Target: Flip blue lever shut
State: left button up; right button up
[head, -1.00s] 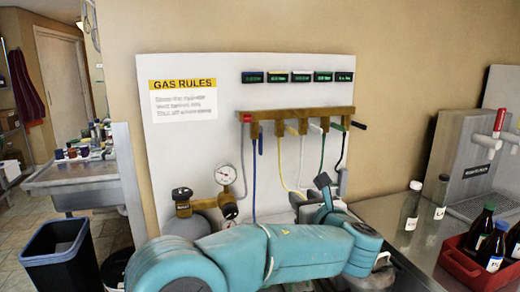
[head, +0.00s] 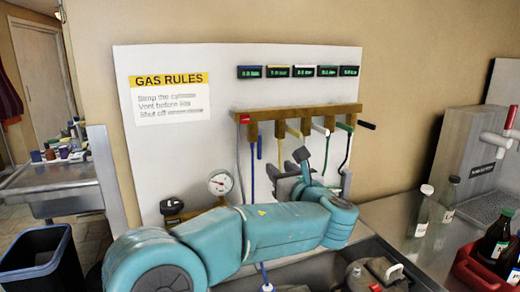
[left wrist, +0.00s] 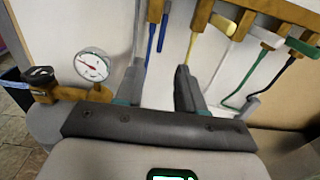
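The blue lever (head: 259,147) hangs straight down from the left end of the wooden manifold (head: 300,112), beside a blue hose (head: 252,178). In the left wrist view the blue lever (left wrist: 163,32) is ahead of and above the gap between my fingers, apart from them. My left gripper (head: 288,165) is open and empty, in front of the board, below and right of the blue lever. Its two spread fingers also show in the left wrist view (left wrist: 160,72). My right gripper is not in view.
Yellow (head: 293,131), white (head: 320,129), green (head: 344,127) and black (head: 366,125) levers stick out to the right of the blue one. A pressure gauge (head: 220,183) stands at the lower left. Bottles and a red crate (head: 478,270) are on the right counter.

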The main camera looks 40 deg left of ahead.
aim_at(260, 150)
pick_arm(q)
jog(key=p+x, duration=0.1)
jog(key=x, duration=0.3)
jog(key=p+x, duration=0.1)
jog(key=x, duration=0.4)
jog(key=p+x, duration=0.1)
jog(key=x, duration=0.3)
jog(key=shift+w+a+f, duration=0.1)
jog(key=shift+w+f, duration=0.1)
jog(key=shift+w, duration=0.25)
jog(key=shift+a, duration=0.15)
jog(key=shift+s+a+r, duration=0.1)
jog(key=c, duration=0.4)
grip_shut()
